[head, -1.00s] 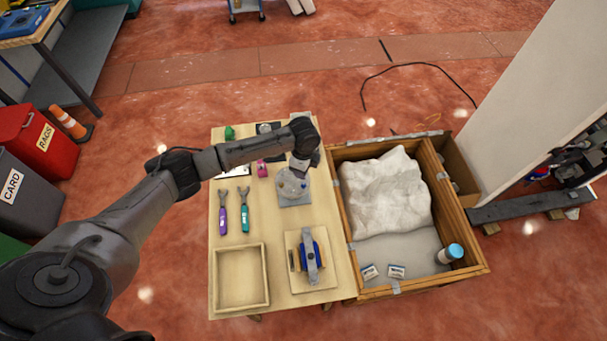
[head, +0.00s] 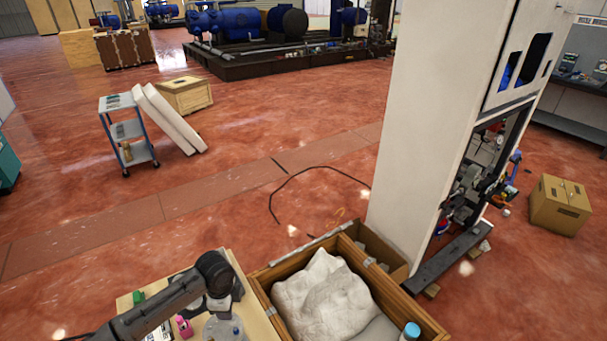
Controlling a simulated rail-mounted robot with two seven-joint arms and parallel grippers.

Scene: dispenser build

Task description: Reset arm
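My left arm comes in from the lower left in the head view, over the wooden table (head: 126,302). Its gripper (head: 220,303) points down above a clear round-topped item (head: 222,327) that is cut by the bottom edge. The fingers are too small and hidden to tell whether they are open or shut. My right arm and gripper are not in view.
A wooden crate (head: 262,289) with a white crumpled sheet (head: 325,298) and a blue-capped bottle (head: 411,331) stands right of the table. Behind it rises a tall white cabinet (head: 430,120). A black cable (head: 300,170) lies on the open red floor.

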